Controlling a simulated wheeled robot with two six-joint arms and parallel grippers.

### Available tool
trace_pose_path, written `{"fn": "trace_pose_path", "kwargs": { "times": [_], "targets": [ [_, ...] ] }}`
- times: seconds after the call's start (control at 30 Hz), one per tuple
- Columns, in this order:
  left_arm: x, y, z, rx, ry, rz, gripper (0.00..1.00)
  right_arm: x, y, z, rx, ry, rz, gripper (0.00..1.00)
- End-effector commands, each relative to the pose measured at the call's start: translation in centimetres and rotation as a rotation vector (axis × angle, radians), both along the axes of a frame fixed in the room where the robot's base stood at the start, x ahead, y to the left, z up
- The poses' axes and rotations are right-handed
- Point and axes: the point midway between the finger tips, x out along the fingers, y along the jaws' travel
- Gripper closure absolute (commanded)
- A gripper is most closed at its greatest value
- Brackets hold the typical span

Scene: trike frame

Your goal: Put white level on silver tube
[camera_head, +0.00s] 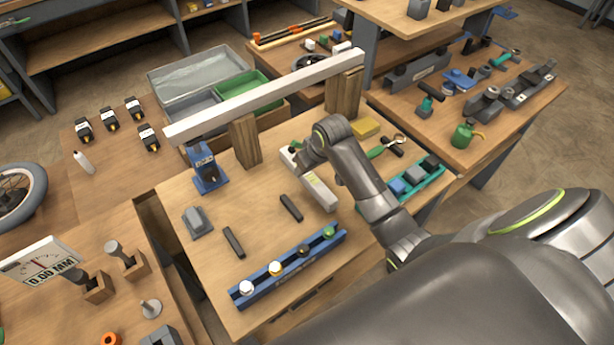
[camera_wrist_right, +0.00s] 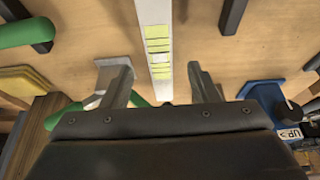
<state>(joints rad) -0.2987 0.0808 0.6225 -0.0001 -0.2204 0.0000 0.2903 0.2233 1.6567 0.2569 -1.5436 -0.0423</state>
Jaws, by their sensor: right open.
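The white level (camera_head: 319,191) lies on the middle of the workbench, partly hidden by my right arm. In the right wrist view, the level (camera_wrist_right: 154,20) with its yellow-green vial runs between the fingers. My right gripper (camera_wrist_right: 160,78) is open, one finger on each side of the level with gaps between. In the head view, my right gripper (camera_head: 297,158) is low over the level's far part, its fingers mostly hidden. The silver tube (camera_head: 265,95) rests level across two upright wooden blocks behind it. My left gripper is out of view.
The wooden supports (camera_head: 245,142) and (camera_head: 343,92) stand behind my gripper. A blue jack (camera_head: 206,166) stands near the tube's left end. A blue rack (camera_head: 288,267), dark bars (camera_head: 291,207) and a teal tray (camera_head: 405,185) lie around the level.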

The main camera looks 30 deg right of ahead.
Motion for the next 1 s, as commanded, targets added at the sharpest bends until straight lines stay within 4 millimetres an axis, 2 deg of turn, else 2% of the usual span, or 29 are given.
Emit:
{"fn": "trace_pose_path", "kwargs": {
  "times": [0.43, 0.77, 0.87, 1.0],
  "targets": [
    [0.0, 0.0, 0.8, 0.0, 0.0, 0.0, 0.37, 1.1, 0.1, -4.5, 0.001, 0.001, -0.001, 0.45],
    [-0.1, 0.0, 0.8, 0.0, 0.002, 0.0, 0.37, 1.4, 0.2, -5.1, 0.0, -0.001, 0.0, 0.45],
    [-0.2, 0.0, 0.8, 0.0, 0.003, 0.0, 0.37, 1.4, 0.2, -5.1, 0.0, -0.001, 0.0, 0.55],
    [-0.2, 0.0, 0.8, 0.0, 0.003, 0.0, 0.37, 1.4, 0.2, -5.1, 0.0, -0.001, 0.0, 0.73]
  ]
}}
